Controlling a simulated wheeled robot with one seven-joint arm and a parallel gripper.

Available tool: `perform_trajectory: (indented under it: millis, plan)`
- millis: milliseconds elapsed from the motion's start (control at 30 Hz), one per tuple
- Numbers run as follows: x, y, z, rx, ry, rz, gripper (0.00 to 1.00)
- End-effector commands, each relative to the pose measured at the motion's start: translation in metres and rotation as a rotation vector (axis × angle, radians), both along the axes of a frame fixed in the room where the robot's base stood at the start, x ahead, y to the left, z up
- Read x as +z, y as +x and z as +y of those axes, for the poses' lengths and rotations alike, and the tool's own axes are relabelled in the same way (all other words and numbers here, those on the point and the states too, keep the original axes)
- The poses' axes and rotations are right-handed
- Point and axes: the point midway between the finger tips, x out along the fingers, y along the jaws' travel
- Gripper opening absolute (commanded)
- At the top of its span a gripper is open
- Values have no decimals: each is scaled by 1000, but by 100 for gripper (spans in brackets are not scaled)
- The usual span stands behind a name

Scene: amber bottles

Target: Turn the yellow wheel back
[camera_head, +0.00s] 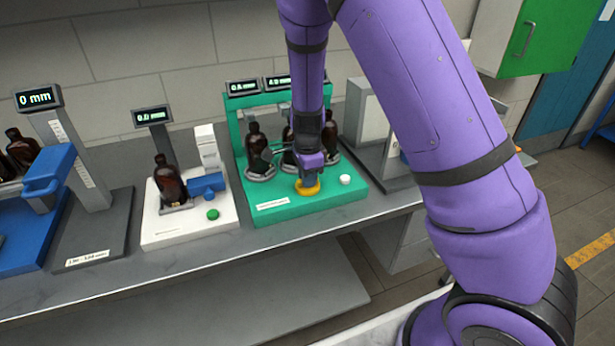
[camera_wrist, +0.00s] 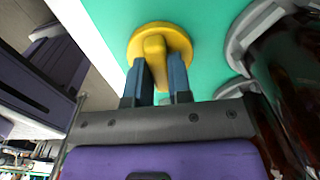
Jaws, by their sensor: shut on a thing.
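The yellow wheel (camera_head: 308,187) sits low on the front of the green bench device (camera_head: 262,207). It also shows in the wrist view (camera_wrist: 176,33) as a round disc with a raised grip bar across it. My gripper (camera_head: 311,172) reaches down onto the wheel from above. In the wrist view its two blue fingers (camera_wrist: 163,78) stand on either side of the raised bar, shut on it. Several amber bottles (camera_head: 254,137) stand in grey holders on the green device, close behind my gripper. One is partly hidden by my arm.
A white button (camera_head: 345,179) lies just right of the wheel. Left of the green device stands a white-based device (camera_head: 190,229) with an amber bottle (camera_head: 169,183) and a green button (camera_head: 212,214). A grey stand with a display (camera_head: 38,97) is further left. The bench front is mostly clear.

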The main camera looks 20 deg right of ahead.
Motion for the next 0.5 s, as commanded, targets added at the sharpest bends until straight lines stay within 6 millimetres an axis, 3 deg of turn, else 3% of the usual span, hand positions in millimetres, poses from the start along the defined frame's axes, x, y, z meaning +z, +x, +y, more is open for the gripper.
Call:
perform_trajectory:
  millis: [200, 233, 300, 333, 500]
  plan:
    - [0, 0, 0, -3, 0, 0, 0]
    - [0, 0, 0, -3, 0, 0, 24]
    - [0, 0, 0, -2, 0, 0, 40]
    - [0, 0, 0, -2, 0, 0, 45]
    - [0, 0, 0, -1, 0, 0, 45]
